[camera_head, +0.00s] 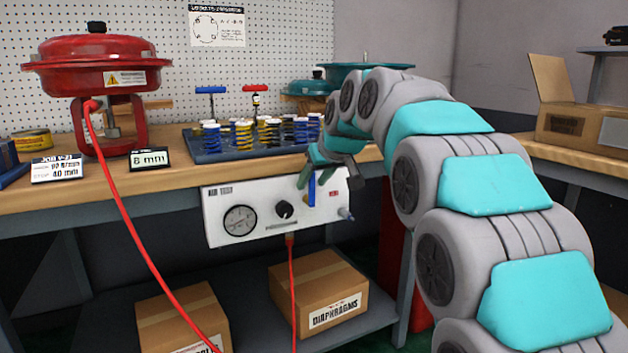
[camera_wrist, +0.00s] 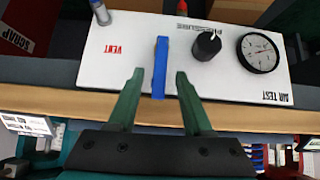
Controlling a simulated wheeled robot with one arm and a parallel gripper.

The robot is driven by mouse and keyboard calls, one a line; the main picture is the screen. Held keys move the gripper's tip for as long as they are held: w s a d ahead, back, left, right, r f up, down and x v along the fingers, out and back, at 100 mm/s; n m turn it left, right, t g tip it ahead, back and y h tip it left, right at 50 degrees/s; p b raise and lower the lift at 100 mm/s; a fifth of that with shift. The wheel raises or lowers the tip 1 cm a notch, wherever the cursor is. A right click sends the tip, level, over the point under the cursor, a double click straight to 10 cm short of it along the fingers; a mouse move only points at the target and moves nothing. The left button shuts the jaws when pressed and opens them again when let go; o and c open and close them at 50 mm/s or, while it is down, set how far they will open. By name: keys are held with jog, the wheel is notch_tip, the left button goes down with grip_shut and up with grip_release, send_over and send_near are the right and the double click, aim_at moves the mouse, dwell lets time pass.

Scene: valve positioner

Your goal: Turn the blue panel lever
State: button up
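The blue panel lever (camera_head: 311,190) stands upright on the white air test panel (camera_head: 262,232), between the black knob and the red VENT label. In the wrist view, turned upside down, the lever (camera_wrist: 160,66) runs straight up and down. My gripper (camera_wrist: 159,74) is open, with one green finger on each side of the lever and a visible gap to both. In the head view my gripper (camera_head: 307,176) is at the panel's upper right, over the lever. Whether the fingertips reach the panel face cannot be told.
A black knob (camera_head: 284,209) and a pressure gauge (camera_head: 239,220) sit left of the lever. A small fitting (camera_head: 345,213) sticks out at right. A tray of springs (camera_head: 215,152) and a red actuator (camera_head: 97,62) stand on the bench. A red hose (camera_head: 292,280) hangs below the panel.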

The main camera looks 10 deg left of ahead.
jog(key=shift+r, duration=0.1)
jog(key=v, duration=0.7)
jog(key=shift+s+r+p, duration=0.2)
jog(key=shift+p, duration=0.15)
